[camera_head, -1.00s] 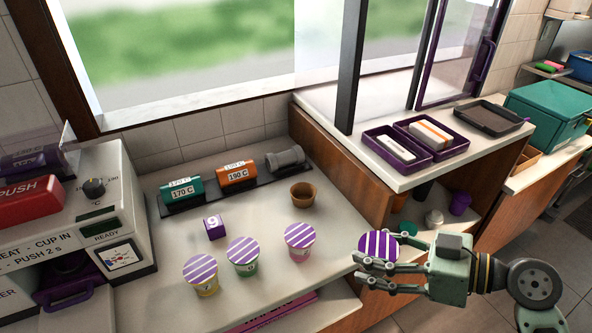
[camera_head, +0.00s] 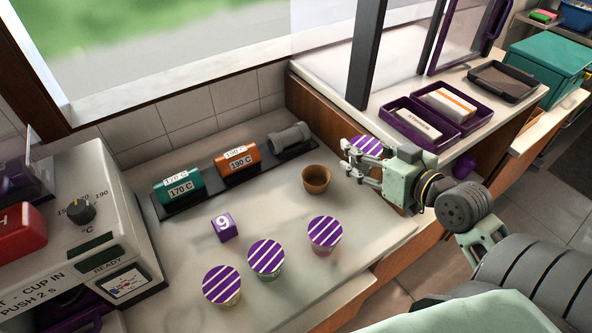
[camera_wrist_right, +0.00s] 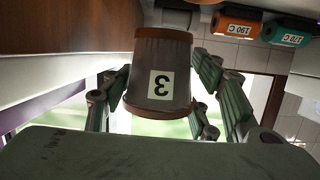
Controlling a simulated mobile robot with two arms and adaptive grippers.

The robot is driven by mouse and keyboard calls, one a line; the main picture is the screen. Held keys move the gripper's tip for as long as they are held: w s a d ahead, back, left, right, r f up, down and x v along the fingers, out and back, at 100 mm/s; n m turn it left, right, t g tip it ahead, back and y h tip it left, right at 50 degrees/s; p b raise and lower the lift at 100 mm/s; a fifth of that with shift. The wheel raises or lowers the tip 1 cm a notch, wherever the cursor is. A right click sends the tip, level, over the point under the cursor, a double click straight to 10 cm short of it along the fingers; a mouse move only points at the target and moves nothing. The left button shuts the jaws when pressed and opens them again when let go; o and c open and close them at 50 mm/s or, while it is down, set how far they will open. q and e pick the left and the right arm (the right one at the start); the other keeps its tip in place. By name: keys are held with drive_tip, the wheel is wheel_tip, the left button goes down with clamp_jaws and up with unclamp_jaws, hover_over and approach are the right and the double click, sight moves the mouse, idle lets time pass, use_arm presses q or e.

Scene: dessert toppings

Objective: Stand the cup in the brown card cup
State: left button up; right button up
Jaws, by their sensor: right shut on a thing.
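My right gripper (camera_head: 362,165) is shut on a cup with a purple-and-white striped lid (camera_head: 367,146). In the right wrist view, which looks upside down, the held cup (camera_wrist_right: 142,80) is dark brown-grey with a white label numbered 3, between the fingers. The held cup looks roughly upright. The brown card cup (camera_head: 316,179) stands on the counter, its opening up and looking empty. The gripper and held cup are to its right, apart from it in the picture. My left gripper is not in view.
Three striped-lid cups stand at the front: one (camera_head: 222,285), another (camera_head: 266,259) and a third (camera_head: 325,235). A purple number 9 cube (camera_head: 224,228) stands behind them. Teal (camera_head: 178,187) and orange (camera_head: 238,161) temperature blocks line the back. A raised wooden-sided shelf (camera_head: 315,103) borders the right.

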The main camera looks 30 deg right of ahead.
drive_tip(key=w+a+f, duration=0.2)
drive_tip(key=w, duration=0.1)
drive_tip(key=w+a+f+p, duration=0.1)
drive_tip(key=w+a+f, duration=0.1)
drive_tip(key=w+a+f+p, duration=0.1)
drive_tip(key=w+a+f, duration=0.1)
drive_tip(key=w, duration=0.1)
drive_tip(key=shift+w+a+f, duration=0.2)
drive_tip(key=shift+w+f, duration=0.1)
drive_tip(key=shift+f, duration=0.1)
wheel_tip(320, 180, down, 3)
drive_tip(key=shift+r, duration=0.2)
drive_tip(key=shift+s+f, duration=0.1)
drive_tip(key=shift+f, duration=0.25)
drive_tip(key=shift+s+a+f, duration=0.15)
drive_tip(key=shift+f, duration=0.25)
drive_tip(key=o, duration=1.3)
drive_tip(key=shift+d, duration=0.35)
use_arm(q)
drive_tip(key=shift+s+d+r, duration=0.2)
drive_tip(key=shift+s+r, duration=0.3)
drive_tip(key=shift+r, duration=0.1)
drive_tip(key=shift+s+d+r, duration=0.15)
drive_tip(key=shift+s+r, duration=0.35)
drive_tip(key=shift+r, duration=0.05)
use_arm(e)
drive_tip(key=shift+a, duration=0.1)
drive_tip(key=shift+r, duration=0.25)
